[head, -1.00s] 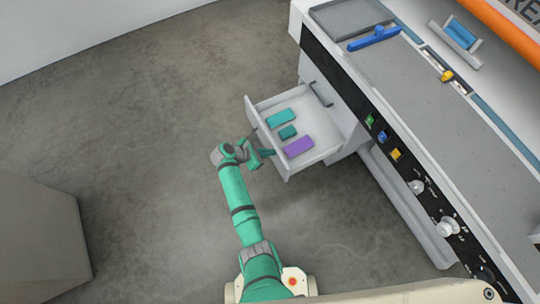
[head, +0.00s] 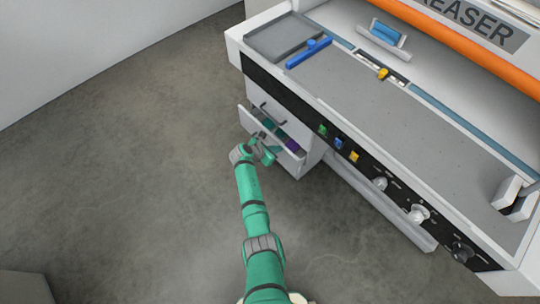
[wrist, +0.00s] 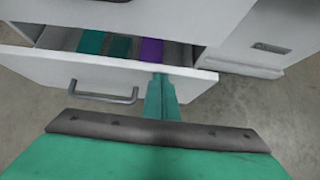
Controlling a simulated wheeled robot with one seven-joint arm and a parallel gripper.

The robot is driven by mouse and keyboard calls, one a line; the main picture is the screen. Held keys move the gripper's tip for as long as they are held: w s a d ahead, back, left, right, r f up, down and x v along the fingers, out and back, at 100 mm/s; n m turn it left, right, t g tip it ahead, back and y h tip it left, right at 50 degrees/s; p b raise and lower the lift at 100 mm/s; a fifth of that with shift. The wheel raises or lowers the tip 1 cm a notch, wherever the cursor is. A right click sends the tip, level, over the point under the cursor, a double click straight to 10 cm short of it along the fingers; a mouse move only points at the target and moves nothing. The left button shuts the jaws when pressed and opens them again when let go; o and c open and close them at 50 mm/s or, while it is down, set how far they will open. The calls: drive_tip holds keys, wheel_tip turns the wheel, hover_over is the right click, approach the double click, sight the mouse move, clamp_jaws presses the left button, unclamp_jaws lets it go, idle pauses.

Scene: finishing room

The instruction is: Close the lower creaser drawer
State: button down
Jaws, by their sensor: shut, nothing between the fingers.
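Teal blocks (wrist: 92,43) and a purple block (wrist: 151,51) lie inside. My gripper (wrist: 161,88) is shut and empty, its fingertips at the drawer front's top edge, right of the handle. They appear to touch the front, but exact contact is hard to tell. In the head view my gripper (head: 264,153) is at the drawer's front.
The creaser (head: 400,130) stands above and right of the drawer, with a control strip of buttons and knobs (head: 418,213). The concrete floor (head: 130,180) to the left is clear. A grey box (head: 25,287) is at the lower left.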

drive_tip(key=shift+w+d, duration=0.8)
drive_tip(key=shift+d, duration=0.2)
